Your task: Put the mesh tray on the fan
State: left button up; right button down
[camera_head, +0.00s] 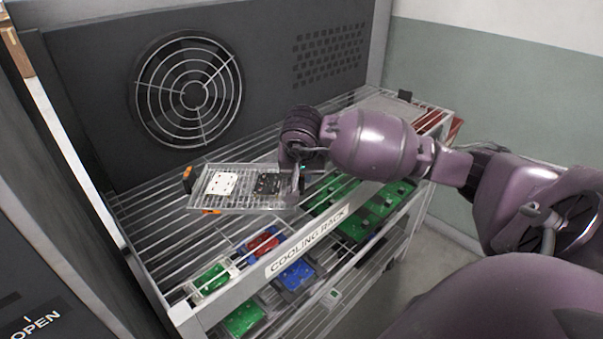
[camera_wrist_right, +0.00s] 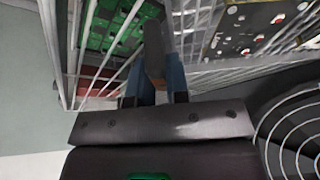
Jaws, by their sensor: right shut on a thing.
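The mesh tray (camera_head: 238,203) is a shallow wire tray with orange bits at its left side. It holds a white board (camera_head: 222,184) and a dark board (camera_head: 267,184). My right gripper (camera_head: 297,182) is shut on the tray's right edge and holds it at the top of the cooling rack; I cannot tell whether it touches the bars. In the right wrist view the fingers (camera_wrist_right: 160,85) are close together, with the tray (camera_wrist_right: 255,50) to the right. The fan (camera_head: 187,90) is a round grille in the dark back panel, behind and left of the tray. My left gripper is out of view.
The cooling rack (camera_head: 305,245) has wire shelves and a labelled front rail. Green boards (camera_head: 362,208), a red piece (camera_head: 262,243) and a blue piece (camera_head: 297,273) show beneath the top bars. The top bars before the fan look bare. A dark panel marked OPEN (camera_head: 35,325) stands at lower left.

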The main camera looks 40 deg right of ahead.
jog(key=c, duration=1.5)
grip_release()
jog(key=shift+f, duration=0.15)
jog(key=o, duration=0.4)
jog(key=v, duration=1.2)
jog(key=shift+p, duration=0.45)
